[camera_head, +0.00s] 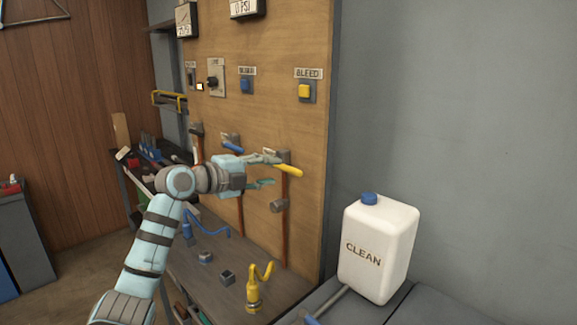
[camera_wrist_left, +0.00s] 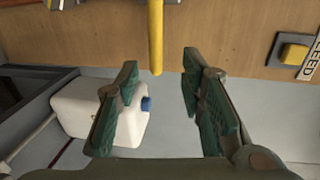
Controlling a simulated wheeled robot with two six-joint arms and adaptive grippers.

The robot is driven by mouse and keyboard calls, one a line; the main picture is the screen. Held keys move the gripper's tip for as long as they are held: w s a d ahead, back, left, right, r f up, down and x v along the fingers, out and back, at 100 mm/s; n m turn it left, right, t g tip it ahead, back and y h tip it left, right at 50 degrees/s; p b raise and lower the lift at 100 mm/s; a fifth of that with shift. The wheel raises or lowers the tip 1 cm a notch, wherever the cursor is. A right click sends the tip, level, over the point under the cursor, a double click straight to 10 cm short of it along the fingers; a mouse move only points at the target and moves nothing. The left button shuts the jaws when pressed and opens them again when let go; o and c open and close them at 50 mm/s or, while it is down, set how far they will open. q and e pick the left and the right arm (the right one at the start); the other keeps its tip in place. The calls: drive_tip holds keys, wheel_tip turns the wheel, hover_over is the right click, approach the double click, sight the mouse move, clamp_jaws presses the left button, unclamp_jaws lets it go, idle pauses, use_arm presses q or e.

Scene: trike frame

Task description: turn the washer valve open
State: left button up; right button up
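Two lever valves are on the wooden panel (camera_head: 272,110). One has a blue handle (camera_head: 233,148) and the other a yellow handle (camera_head: 289,171). No readable label tells which one is the washer valve. My left gripper (camera_head: 268,171) is open and empty in front of the panel, beside the yellow handle. In the left wrist view the yellow handle (camera_wrist_left: 156,38) hangs from the top, its free end between the open fingertips (camera_wrist_left: 159,72) in the picture; I see no contact. The yellow valve's body is partly hidden by the gripper. My right gripper is not in view.
A yellow button (camera_head: 305,91) labelled BLEED and a blue button (camera_head: 246,86) sit above the valves. A bench below holds a yellow bent-spout fitting (camera_head: 255,290) and a blue one (camera_head: 188,230). A white CLEAN jug (camera_head: 378,252) stands at the right.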

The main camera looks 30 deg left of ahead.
sight(288, 170)
use_arm(q)
drive_tip(key=x, duration=0.5)
drive_tip(key=shift+s+d+r, duration=0.1)
drive_tip(key=shift+d+r, duration=0.1)
drive_tip(key=shift+d, duration=0.1)
drive_tip(key=w, duration=0.1)
drive_tip(key=w+f, duration=0.1)
drive_tip(key=w, duration=0.1)
drive_tip(key=w+f, duration=0.1)
drive_tip(key=shift+w+d+p, duration=0.15)
drive_tip(key=shift+d+p, duration=0.15)
drive_tip(key=shift+p, duration=0.05)
drive_tip(key=shift+a+r, duration=0.1)
drive_tip(key=shift+s+r, duration=0.15)
drive_tip(key=shift+s, duration=0.25)
drive_tip(key=shift+s+r, duration=0.1)
drive_tip(key=shift+s, duration=0.05)
drive_tip(key=shift+c, duration=0.5)
drive_tip(key=c, duration=0.3)
clamp_jaws()
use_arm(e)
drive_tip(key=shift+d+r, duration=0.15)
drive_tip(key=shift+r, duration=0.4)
